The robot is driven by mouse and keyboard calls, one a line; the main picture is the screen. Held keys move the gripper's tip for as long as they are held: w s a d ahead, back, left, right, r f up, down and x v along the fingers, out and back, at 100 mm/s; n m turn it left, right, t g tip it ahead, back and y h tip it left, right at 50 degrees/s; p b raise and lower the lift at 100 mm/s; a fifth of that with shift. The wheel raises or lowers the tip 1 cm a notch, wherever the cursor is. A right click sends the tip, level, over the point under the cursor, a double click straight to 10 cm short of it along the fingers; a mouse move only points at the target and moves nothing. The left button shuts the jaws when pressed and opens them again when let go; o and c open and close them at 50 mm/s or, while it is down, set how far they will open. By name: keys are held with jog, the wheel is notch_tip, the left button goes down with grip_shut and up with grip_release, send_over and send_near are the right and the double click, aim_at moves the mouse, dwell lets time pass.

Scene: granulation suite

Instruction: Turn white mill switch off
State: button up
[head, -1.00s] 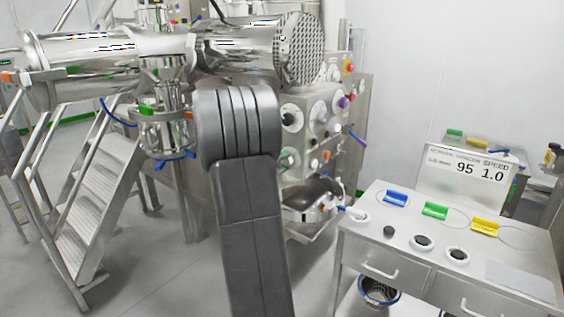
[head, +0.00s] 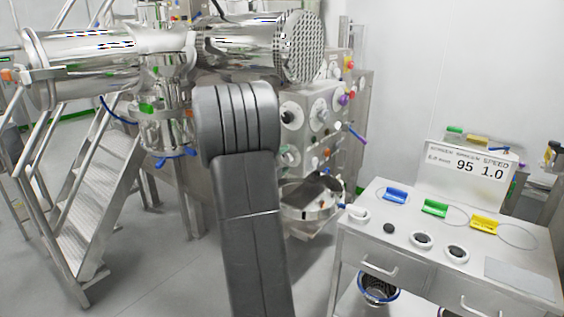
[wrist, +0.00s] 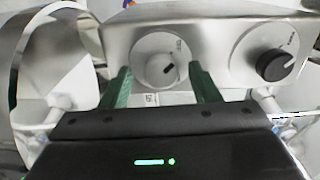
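The white switch (wrist: 158,60) is a round white dial with a short dark tilted mark, on the front of a metal housing in the wrist view. Small print beside it is too small to read. My gripper (wrist: 161,85) is open, its two green fingers apart on the left and right of the dial's lower part. Nothing is seen between the fingers, and I cannot tell whether they touch the dial. In the head view my own arm covers part of the scene, and I cannot clearly make out the gripper or this switch.
A black knob on a white dial (wrist: 275,64) sits close right of the switch. In the head view a machine panel (head: 318,107) carries several dials. A metal bowl (head: 312,212) is below it. A cabinet (head: 390,252) with a display (head: 470,170) stands right. Stairs (head: 95,200) are left.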

jog(key=shift+a, duration=0.1)
jog(key=b+v, duration=0.2)
jog(key=v, duration=1.1)
jog(key=shift+s+a, duration=0.2)
jog(key=shift+s, duration=0.15)
jog(key=shift+w+d, duration=0.1)
jog(key=p+x, duration=0.2)
jog(key=x, duration=1.1)
jog(key=shift+w+d, duration=0.25)
jog(key=shift+w, duration=0.05)
jog(key=shift+s+a, duration=0.1)
jog(key=shift+a, duration=0.05)
